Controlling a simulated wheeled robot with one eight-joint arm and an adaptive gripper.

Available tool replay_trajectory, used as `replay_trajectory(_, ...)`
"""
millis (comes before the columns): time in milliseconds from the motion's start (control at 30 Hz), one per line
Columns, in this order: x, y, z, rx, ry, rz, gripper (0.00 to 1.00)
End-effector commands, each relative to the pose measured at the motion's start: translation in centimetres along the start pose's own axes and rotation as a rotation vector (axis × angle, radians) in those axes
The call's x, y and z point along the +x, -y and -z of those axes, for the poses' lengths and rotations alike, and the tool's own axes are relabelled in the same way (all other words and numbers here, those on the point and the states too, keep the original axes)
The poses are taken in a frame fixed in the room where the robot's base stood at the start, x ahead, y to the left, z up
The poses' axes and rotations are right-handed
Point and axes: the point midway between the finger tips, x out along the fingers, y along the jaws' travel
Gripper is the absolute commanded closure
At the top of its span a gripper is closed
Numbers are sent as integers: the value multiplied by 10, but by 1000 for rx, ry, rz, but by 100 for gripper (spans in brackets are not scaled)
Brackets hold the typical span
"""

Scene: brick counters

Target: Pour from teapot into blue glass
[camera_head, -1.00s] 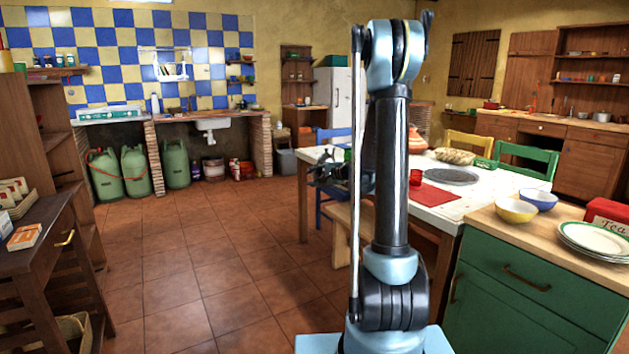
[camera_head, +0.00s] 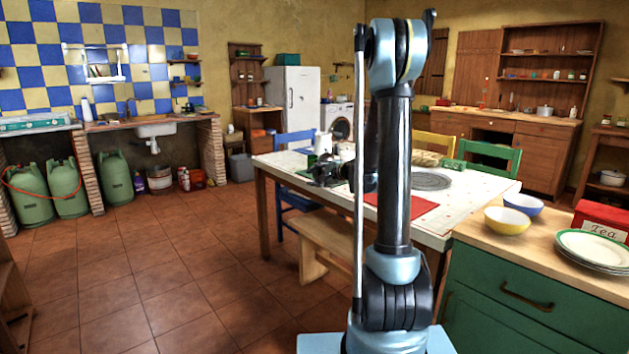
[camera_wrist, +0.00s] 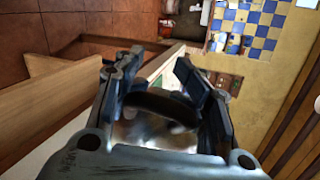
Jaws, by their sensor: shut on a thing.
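I cannot make out a blue glass in either view; my arm covers part of the table. A small dark green glass (camera_head: 312,160) shows just beyond my gripper.
Yellow (camera_head: 507,220) and blue bowls (camera_head: 524,204) are on the green counter at right. Floor at left is clear.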

Motion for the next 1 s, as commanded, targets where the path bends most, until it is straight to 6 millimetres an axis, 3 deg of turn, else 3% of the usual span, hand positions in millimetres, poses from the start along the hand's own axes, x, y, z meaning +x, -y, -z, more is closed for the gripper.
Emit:
replay_trajectory(400, -7, 1, 11, 8, -13, 1, 100)
replay_trajectory(1000, -19, 20, 1, 165, 23, -100, 100)
